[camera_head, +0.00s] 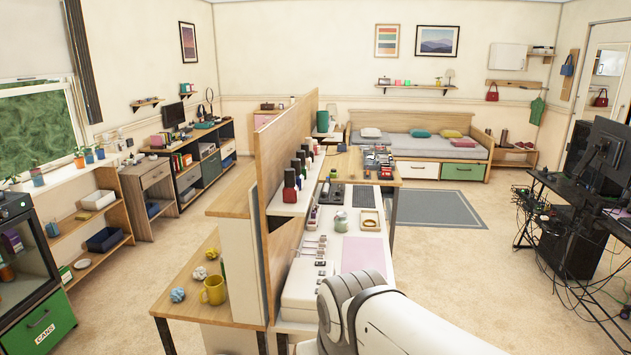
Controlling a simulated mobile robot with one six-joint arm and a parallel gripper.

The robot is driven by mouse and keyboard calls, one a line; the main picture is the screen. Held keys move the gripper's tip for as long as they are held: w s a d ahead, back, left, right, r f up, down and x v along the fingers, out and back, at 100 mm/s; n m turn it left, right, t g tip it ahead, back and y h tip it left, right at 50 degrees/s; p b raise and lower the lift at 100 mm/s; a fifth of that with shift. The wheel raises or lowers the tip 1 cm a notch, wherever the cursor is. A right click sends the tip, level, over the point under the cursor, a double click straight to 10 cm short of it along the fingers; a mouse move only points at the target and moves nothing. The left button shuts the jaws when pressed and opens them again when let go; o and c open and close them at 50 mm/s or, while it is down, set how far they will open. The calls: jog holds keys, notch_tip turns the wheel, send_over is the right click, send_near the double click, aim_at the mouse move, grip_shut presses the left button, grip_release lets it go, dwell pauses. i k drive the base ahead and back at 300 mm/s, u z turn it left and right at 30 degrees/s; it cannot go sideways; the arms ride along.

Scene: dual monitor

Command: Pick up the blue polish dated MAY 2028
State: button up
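Several small polish bottles with dark caps stand in a row on a narrow white shelf (287,208) fixed to the wooden partition. The nearest bottle (290,197) is dark red. The ones behind it partly overlap, and their colours are hard to tell at this size. I cannot pick out a blue polish for certain, and no date is legible. My white arm shows at the bottom centre, in front of the white desk and below the shelf. My gripper is out of view.
The tall wooden partition (285,140) stands left of the shelf. A yellow mug (214,290) stands on the lower table at left.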

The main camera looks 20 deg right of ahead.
aim_at(298, 179)
jog(key=i, duration=1)
jog(key=z, duration=0.05)
